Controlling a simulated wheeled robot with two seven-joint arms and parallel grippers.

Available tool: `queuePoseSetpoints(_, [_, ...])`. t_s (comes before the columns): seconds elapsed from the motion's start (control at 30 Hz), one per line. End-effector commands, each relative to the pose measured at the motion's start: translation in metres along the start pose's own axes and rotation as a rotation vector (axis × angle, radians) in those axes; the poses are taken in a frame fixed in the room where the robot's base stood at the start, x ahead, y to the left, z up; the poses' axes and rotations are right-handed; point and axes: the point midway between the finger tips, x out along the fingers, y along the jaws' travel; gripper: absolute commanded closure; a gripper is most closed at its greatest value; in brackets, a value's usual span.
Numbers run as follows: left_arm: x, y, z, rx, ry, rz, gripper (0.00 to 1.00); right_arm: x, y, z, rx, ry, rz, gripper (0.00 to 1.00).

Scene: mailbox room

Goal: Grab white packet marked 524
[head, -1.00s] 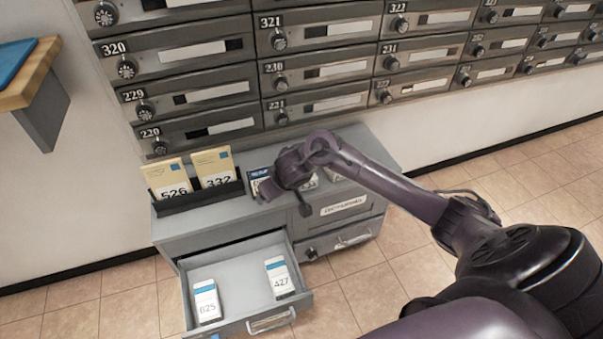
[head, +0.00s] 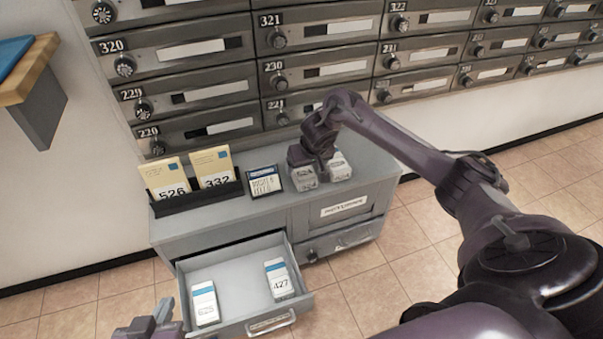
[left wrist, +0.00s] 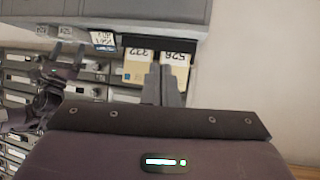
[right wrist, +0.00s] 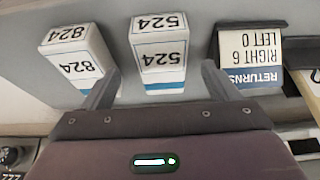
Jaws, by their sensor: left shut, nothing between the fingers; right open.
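The white packet marked 524 (right wrist: 158,57) stands on the cabinet top, with a blue band at its base in the right wrist view. In the head view it is the left one of two white packets (head: 303,180), partly hidden by my right gripper (head: 318,158). My right gripper (right wrist: 160,80) is open, its fingers to either side of packet 524 in the picture, with nothing held. The white packet marked 824 (right wrist: 76,62) stands beside it, close to one finger. My left gripper (head: 150,325) is low at the left, shut and empty; its fingers show in the left wrist view (left wrist: 162,84).
A returns sign (head: 264,181) stands left of packet 524. A black holder (head: 200,201) has yellow envelopes 526 (head: 165,178) and 332 (head: 213,165). The open drawer (head: 240,290) holds white packets 625 (head: 205,304) and 427 (head: 279,280). Mailboxes (head: 320,70) rise behind.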

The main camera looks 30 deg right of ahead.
Motion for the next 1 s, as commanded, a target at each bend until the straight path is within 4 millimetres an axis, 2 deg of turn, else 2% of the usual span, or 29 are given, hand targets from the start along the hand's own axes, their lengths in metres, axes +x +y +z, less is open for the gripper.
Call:
queuePoseSetpoints(0.17, [0.001, -0.001, -0.010, 0.002, 0.046, -0.002, 1.00, 0.003, -0.001, -0.001, 0.000, 0.000, 0.000, 0.18])
queuePoseSetpoints(0.23, [0.001, -0.002, -0.020, 0.004, 0.091, -0.003, 1.00, 0.005, -0.001, -0.001, 0.000, -0.001, 0.000, 0.18])
queuePoseSetpoints(0.57, [-0.011, -0.006, -0.090, 0.019, 0.409, -0.012, 1.00, 0.018, -0.002, -0.006, -0.001, -0.001, 0.000, 0.18])
queuePoseSetpoints(0.77, [-0.029, -0.007, -0.131, 0.029, 0.607, -0.015, 1.00, 0.026, -0.002, -0.009, 0.001, 0.000, 0.000, 0.18])
queuePoseSetpoints(1.0, [-0.059, -0.007, -0.174, 0.043, 0.852, -0.016, 1.00, 0.038, -0.002, -0.010, -0.001, -0.001, -0.001, 0.18])
